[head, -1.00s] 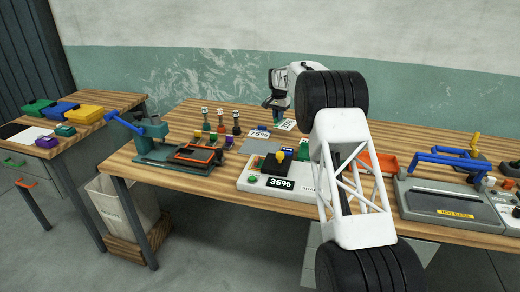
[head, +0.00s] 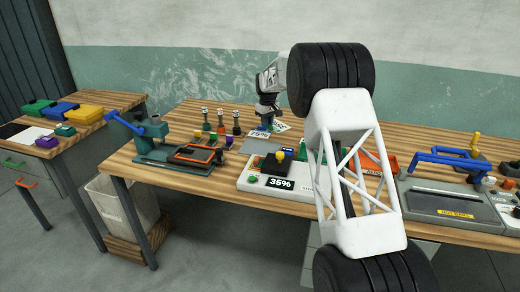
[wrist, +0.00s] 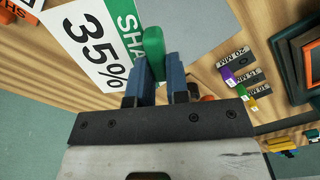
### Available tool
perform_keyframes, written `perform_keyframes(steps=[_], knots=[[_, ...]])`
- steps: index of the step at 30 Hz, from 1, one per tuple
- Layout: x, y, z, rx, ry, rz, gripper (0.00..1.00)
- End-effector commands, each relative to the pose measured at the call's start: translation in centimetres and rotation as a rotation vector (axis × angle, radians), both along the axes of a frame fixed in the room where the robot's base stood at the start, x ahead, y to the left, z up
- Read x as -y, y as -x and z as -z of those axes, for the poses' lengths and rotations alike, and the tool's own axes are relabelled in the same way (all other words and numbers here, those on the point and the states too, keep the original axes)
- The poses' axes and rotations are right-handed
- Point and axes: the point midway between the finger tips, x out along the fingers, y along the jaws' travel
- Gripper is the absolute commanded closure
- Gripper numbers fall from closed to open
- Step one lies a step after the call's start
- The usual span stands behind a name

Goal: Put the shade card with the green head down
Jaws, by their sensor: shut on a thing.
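My gripper (wrist: 153,85) has blue fingers and is shut on the green head (wrist: 153,52) of the shade card. A white card marked 35% (wrist: 88,42), with a green band, shows beside the head at upper left in the wrist view. I cannot tell whether its underside touches the table. In the head view my gripper (head: 267,112) is over the back middle of the table, and the fingers hide most of the head. A white card (head: 282,126) shows just right of it.
A grey sheet (wrist: 205,28) lies by the fingers. Small purple, yellow and green-ended pieces (wrist: 240,74) lie to the right.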

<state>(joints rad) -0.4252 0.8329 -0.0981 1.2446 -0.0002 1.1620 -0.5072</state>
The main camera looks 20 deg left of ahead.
Motion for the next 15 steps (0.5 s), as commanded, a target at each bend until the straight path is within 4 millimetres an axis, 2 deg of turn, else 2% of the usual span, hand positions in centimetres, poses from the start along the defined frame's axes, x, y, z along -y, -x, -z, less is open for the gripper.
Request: perform_keyframes(steps=[9, 15], knots=[[-0.7, 3.0, 0.0, 0.0, 0.0, -0.361, 1.0], [-1.0, 4.4, 0.0, 0.0, 0.0, -0.538, 1.0]])
